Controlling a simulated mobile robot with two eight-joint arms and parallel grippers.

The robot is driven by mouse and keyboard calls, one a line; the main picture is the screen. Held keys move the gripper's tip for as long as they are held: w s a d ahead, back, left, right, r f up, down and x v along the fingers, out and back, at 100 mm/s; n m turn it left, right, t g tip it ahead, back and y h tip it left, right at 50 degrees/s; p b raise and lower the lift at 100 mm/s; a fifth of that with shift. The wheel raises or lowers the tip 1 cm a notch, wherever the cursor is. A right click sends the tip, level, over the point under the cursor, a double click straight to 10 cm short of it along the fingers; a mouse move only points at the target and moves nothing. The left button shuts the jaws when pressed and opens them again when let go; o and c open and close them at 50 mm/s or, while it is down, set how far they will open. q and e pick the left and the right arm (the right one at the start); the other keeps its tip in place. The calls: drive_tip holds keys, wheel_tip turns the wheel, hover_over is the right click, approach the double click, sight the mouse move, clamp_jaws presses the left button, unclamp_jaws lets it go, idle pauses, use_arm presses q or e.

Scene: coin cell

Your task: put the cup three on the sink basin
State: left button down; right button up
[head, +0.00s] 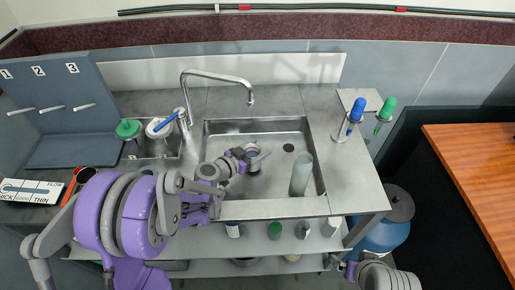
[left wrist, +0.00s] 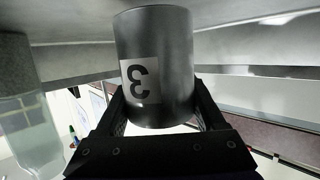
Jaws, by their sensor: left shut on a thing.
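Cup three is a dark grey metal cup (left wrist: 165,45) with a white label reading 3, which shows upside down in the left wrist view. In the head view the cup (head: 253,163) is a small grey shape inside the sink basin (head: 265,207). My left gripper (head: 257,158) reaches over the basin's left side and is shut on the cup, one finger on each side. I cannot tell whether the cup's bottom touches the basin floor.
A clear cylinder (head: 300,176) stands in the basin, right of the cup. The faucet (head: 217,77) arches behind it. A numbered peg board (head: 60,100) is at far left.

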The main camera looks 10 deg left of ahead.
use_arm(q)
drive_tip(key=shift+f+b, duration=0.55)
drive_tip(key=shift+f, duration=0.1)
unclamp_jaws()
